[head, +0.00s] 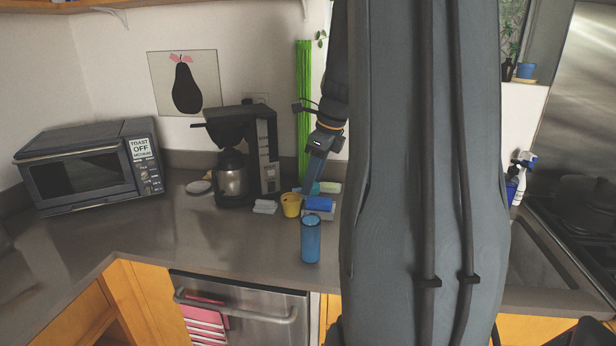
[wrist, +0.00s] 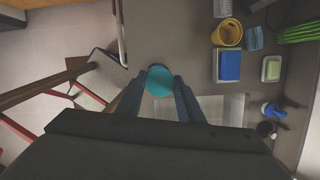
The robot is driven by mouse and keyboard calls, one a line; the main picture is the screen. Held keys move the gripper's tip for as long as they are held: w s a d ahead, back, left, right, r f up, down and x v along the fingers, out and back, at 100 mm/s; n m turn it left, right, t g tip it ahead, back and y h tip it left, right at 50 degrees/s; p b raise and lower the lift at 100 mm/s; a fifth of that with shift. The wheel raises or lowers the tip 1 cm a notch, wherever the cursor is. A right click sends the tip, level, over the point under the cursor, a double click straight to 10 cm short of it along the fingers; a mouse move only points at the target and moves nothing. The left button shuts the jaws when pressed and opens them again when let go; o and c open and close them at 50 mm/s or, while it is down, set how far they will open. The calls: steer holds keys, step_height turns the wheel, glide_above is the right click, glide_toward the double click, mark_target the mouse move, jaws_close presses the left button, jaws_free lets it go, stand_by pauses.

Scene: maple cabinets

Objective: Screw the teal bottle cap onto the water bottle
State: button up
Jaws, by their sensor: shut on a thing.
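The water bottle (head: 311,242) is a blue, upright cylinder on the counter in the head view, near the front edge, with its top uncovered. My gripper (head: 311,188) appears above and behind it in the head view, fingers pointing down. In the wrist view my gripper (wrist: 160,88) is shut on the round teal bottle cap (wrist: 159,79), held between the fingertips. The cap shows as a small teal patch (head: 315,188) at the fingertips in the head view. Cap and bottle look apart. I cannot make out the bottle in the wrist view.
A coffee maker (head: 238,160) and toaster oven (head: 92,168) are to the left. The counter (head: 215,245) left of the bottle is clear.

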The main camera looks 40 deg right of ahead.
mark_target(315, 186)
steer(key=shift+p, duration=0.45)
steer(key=shift+f+b, duration=0.85)
steer(key=shift+f, duration=2.05)
steer(key=shift+f+p, duration=0.2)
steer(key=shift+p, duration=0.45)
stand_by(0.4)
steer(key=shift+m, duration=0.3)
steer(key=shift+m+h+p, duration=0.3)
steer(key=shift+m+p, duration=0.7)
steer(key=shift+p, duration=0.05)
steer(key=m+h, duration=0.1)
steer(key=m, duration=0.2)
steer(key=shift+a+f+m, duration=0.1)
steer(key=shift+m, duration=0.2)
